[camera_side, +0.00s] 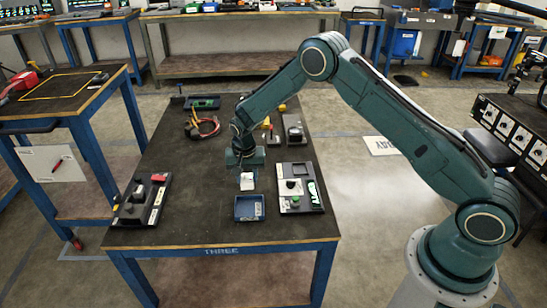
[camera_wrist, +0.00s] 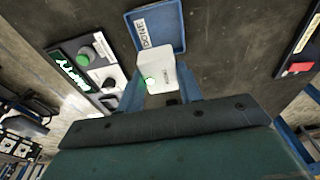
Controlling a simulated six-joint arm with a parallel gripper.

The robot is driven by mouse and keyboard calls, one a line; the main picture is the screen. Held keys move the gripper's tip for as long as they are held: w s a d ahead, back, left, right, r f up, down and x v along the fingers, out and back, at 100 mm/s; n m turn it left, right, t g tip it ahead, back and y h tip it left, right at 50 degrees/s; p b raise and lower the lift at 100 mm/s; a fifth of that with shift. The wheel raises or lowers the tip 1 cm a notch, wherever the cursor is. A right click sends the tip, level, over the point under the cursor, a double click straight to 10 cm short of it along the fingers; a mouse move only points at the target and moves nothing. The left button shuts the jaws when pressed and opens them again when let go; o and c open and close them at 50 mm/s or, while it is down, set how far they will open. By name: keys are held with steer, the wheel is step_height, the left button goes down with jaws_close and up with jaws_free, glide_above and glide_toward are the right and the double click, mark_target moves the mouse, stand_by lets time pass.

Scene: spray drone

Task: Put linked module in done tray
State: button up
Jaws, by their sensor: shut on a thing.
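My gripper (camera_side: 246,172) is shut on a small white module (camera_side: 248,181), held above the dark table just behind the done tray. In the wrist view the white module (camera_wrist: 163,76) sits between the fingers and shows a green light on its face. The done tray (camera_side: 249,208) is a blue open tray near the table's front edge. In the wrist view the tray (camera_wrist: 176,30) carries a "DONE" label and lies just beyond the module, which overlaps its near edge in the picture. The part of the tray's floor that I see is empty.
A black panel (camera_side: 288,208) with a green button and a lit green display stands right of the tray. A dark fixture with a red part (camera_side: 158,178) is at the table's left. Bare table is left of the tray.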

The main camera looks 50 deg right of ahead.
step_height(320, 180, down, 7)
steer(key=shift+f, duration=0.1)
steer(key=shift+f, duration=0.1)
steer(key=shift+f, duration=2.05)
steer(key=shift+f, duration=0.15)
steer(key=o, duration=1.1)
steer(key=shift+c, duration=0.2)
steer(key=shift+s+a+r, duration=0.2)
steer(key=shift+r, duration=1.85)
steer(key=shift+s+a+r, duration=0.2)
steer(key=shift+s+r, duration=0.05)
steer(key=shift+r, duration=1.75)
steer(key=shift+s+a+r, duration=0.2)
steer(key=shift+r, duration=1.85)
steer(key=shift+r, duration=0.1)
